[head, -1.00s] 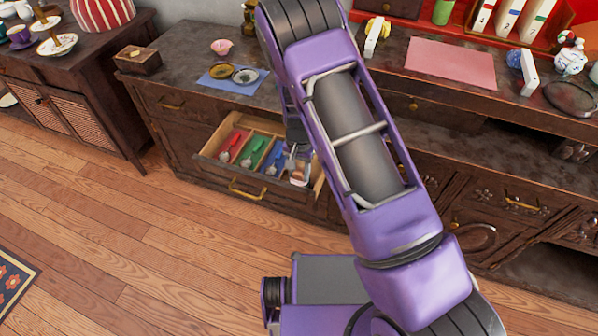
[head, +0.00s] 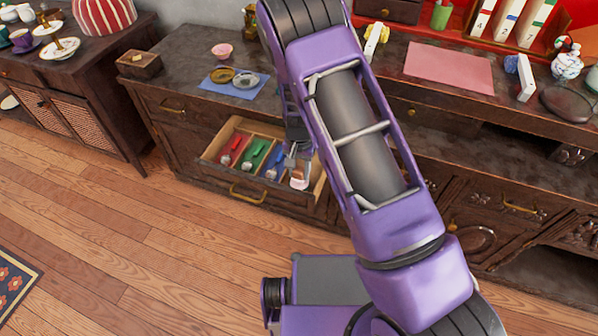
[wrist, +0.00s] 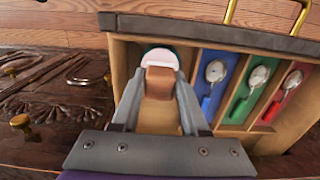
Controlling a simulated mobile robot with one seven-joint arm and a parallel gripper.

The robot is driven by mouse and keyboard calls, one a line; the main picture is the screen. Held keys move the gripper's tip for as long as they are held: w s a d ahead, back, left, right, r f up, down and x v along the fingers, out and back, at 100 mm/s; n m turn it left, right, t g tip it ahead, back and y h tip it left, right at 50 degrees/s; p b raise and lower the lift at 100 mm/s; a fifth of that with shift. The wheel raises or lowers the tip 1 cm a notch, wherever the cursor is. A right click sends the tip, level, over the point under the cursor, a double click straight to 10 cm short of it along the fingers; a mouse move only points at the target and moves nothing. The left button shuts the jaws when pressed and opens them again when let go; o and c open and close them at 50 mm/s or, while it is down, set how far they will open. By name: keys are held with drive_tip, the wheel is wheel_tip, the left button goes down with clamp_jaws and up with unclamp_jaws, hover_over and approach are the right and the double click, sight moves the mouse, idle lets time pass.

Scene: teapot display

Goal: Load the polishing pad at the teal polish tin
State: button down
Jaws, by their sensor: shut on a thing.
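My gripper (wrist: 158,88) is shut on the brown block, one finger on each side. Two small round dishes or tins lie on the blue mat (head: 206,84): one brass-coloured (head: 222,76), one grey (head: 246,81). I cannot make out teal on either.
The drawer's other compartments hold a red-lined (wrist: 292,80), a green-lined and a blue-lined tool. A pink bowl (head: 222,50) and a wooden box (head: 138,64) stand on the counter. A pink mat (head: 450,67) lies to the right. My arm hides the middle counter.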

sight(299, 170)
drive_tip(key=shift+r+p, duration=1.2)
drive_tip(key=shift+r, duration=1)
